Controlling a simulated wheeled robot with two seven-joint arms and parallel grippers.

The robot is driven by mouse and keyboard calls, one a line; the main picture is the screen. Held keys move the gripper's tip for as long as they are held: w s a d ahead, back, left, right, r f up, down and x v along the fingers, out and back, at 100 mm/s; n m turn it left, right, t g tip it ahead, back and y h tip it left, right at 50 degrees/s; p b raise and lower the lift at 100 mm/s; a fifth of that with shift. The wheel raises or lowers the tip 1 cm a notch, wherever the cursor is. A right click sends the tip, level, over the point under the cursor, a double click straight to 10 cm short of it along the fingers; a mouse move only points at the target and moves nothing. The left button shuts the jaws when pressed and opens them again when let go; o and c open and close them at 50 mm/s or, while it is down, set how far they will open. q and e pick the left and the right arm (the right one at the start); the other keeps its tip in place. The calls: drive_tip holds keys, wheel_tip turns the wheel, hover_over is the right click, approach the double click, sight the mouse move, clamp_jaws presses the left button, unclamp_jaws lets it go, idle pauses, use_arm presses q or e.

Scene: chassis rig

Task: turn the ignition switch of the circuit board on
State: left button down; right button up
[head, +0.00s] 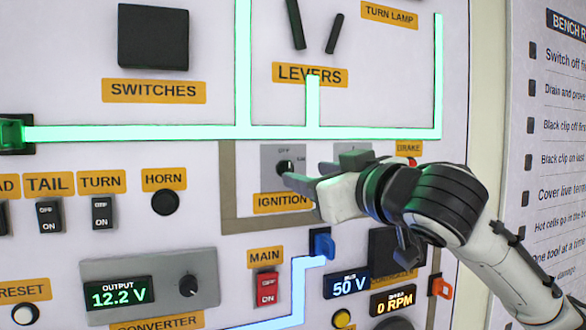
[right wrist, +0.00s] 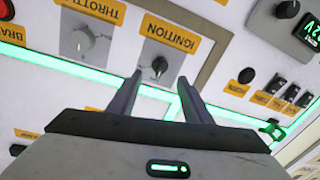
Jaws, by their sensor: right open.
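The circuit board (head: 215,215) is a pale upright panel with orange labels. Its ignition switch (head: 285,167) is a small black rotary knob on a grey plate above the IGNITION label. My right gripper (head: 304,172) reaches in from the right and is open, its fingertips close to the knob and partly covering the plate. In the right wrist view the ignition switch (right wrist: 159,66) lies between and just beyond the two open fingertips (right wrist: 160,77). I cannot tell whether a finger touches it. My left gripper is not in view.
A throttle knob (right wrist: 77,45) sits beside the ignition plate, mostly hidden by my gripper in the head view. A red main switch (head: 267,288) and a blue connector (head: 322,244) are below. Green glowing strips (head: 150,132) run above. A printed rules board (head: 550,150) stands right.

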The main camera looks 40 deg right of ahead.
sight(290, 170)
drive_tip(key=w, duration=0.2)
drive_tip(key=w+p, duration=0.1)
drive_tip(key=w, duration=0.1)
drive_tip(key=w+d, duration=0.1)
drive_tip(key=w, duration=0.2)
drive_tip(key=shift+w, duration=0.1)
drive_tip(key=c, duration=1.1)
drive_tip(key=shift+o, duration=0.2)
